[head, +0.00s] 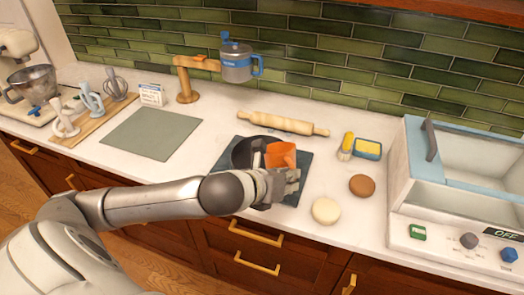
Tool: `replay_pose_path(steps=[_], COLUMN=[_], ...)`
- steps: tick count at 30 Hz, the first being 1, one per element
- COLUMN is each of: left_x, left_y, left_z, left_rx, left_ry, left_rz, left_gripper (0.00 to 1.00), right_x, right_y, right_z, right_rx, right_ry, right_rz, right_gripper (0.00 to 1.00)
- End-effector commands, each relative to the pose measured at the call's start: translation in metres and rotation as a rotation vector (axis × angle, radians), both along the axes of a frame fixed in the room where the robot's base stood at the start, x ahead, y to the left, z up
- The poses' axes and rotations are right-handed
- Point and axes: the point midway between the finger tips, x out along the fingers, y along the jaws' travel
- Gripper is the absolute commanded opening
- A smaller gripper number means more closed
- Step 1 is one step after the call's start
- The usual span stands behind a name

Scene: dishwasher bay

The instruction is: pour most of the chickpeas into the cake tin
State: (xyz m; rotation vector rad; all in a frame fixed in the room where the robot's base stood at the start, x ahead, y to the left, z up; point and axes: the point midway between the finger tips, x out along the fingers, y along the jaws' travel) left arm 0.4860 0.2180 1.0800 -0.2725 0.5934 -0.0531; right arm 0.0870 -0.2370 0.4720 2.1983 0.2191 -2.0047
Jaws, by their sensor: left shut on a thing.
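A dark round tin (241,152), which looks like the cake tin, sits on a dark slate mat (231,145) in the middle of the counter. My left gripper (282,178) is at the tin's right front side, shut on an orange container (281,155). The container is over or beside the right part of the tin and looks tilted; I cannot tell whether they touch. No chickpeas can be made out, and the inside of the container is hidden. The gripper and arm hide the front of the tin and part of the mat. My right gripper is out of view.
A rolling pin (275,122) lies behind the mat. Right of it are a brush (346,145), a yellow-blue sponge or dish (368,149), and brown (362,185) and cream (326,210) round pieces. A fryer-like appliance (455,185) stands far right. A grey-green mat (152,135) lies clear at left.

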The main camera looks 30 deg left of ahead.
Motion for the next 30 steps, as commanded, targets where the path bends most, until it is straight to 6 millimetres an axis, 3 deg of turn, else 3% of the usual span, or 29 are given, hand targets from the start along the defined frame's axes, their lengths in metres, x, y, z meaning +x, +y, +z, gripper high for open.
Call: replay_pose_path(steps=[30], left_x=[0.031], left_y=[0.045], left_z=[0.036], left_rx=[-0.426], left_ry=[0.283], left_rz=[0.002], left_gripper=[0.0], right_x=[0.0], right_y=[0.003], right_z=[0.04], right_rx=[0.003], right_ry=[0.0], right_rz=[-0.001], right_gripper=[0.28])
